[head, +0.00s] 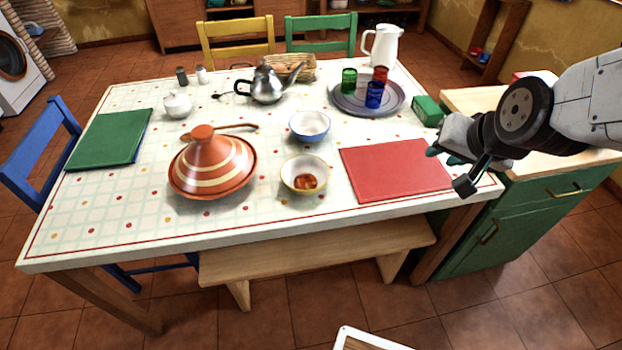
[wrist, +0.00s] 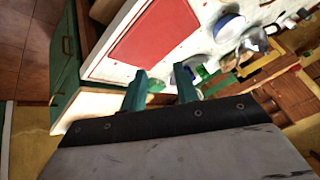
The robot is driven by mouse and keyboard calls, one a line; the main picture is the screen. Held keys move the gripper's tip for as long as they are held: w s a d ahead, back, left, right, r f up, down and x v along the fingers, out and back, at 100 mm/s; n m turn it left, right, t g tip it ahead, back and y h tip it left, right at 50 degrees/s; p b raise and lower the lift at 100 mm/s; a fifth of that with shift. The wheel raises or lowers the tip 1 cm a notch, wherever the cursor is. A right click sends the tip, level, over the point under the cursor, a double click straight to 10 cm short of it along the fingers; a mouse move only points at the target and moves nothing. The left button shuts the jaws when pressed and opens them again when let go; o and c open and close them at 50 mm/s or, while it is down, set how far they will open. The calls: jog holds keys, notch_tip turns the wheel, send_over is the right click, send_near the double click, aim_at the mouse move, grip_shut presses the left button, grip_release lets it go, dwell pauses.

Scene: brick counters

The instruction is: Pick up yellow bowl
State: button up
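The yellow bowl (head: 305,174), yellow at the rim with reddish-orange food inside, stands upright on the patterned table (head: 100,215) near its front edge. It is between the tagine and the red mat. My gripper (head: 443,156) is right of the bowl, in the air by the table's right end, beyond the red mat. In the wrist view my gripper's two green fingers (wrist: 161,88) stand apart with nothing between them. I cannot make out the yellow bowl clearly in the wrist view.
A blue bowl (head: 310,126) stands just behind the yellow one. The lidded tagine (head: 212,165) is at its left and the flat red mat (head: 395,170) at its right. A tray (head: 350,105) with cups and a white pitcher (head: 382,46) stand further back. A bench (head: 320,250) is in front.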

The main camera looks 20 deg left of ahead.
jog(key=w+a+f+t+y, duration=0.1)
jog(key=w+a+f+t, duration=0.2)
jog(key=a+f, duration=0.85)
jog(key=t+y, duration=0.2)
jog(key=t, duration=0.1)
send_near(328, 175)
jog(key=shift+w+a+f+m, duration=0.3)
jog(key=shift+w+a, duration=0.45)
jog(key=shift+w, duration=0.15)
jog(key=x, duration=0.7)
jog(key=shift+w+d+f, duration=0.15)
jog(key=shift+w+f, duration=0.2)
jog(key=shift+c, duration=0.2)
grip_shut()
